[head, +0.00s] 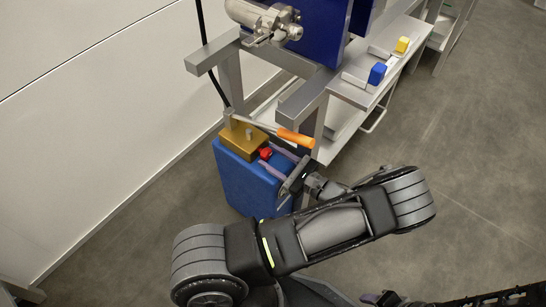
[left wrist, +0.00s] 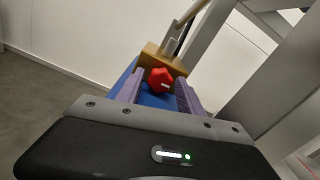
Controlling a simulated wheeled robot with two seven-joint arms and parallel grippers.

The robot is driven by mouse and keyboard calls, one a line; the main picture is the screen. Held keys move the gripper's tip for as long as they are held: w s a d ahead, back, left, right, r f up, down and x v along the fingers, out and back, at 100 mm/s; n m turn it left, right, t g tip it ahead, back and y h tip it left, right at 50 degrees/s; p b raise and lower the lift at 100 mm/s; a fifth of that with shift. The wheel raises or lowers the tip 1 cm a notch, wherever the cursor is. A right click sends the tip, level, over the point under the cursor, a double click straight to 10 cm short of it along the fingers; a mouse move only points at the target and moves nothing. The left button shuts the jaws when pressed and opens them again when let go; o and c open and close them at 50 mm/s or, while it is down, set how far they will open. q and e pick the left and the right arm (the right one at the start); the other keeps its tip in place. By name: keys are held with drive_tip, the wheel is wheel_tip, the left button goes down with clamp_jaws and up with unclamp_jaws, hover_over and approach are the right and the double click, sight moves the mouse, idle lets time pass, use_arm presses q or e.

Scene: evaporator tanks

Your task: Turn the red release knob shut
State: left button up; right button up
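The red release knob (head: 265,153) sits on the front of a brass block (head: 243,140) on top of a blue box (head: 240,182). In the left wrist view the knob (left wrist: 160,81) is star-shaped and lies between the far ends of my fingers. My left gripper (head: 272,158) is open, with its two purple fingers on either side of the knob. I cannot tell whether the fingers touch it. My right gripper is not clearly in view; only a dark part of my own body shows at the bottom right.
A grey metal frame (head: 300,95) and blue tank (head: 310,30) stand behind. A blue knob (head: 377,73) and yellow knob (head: 402,45) are on the bench. Floor at right is clear.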

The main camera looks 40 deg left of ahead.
use_arm(q)
drive_tip(key=shift+o, duration=0.7)
drive_tip(key=shift+d, duration=0.45)
drive_tip(key=d+p, duration=0.1)
drive_tip(key=d, duration=0.6)
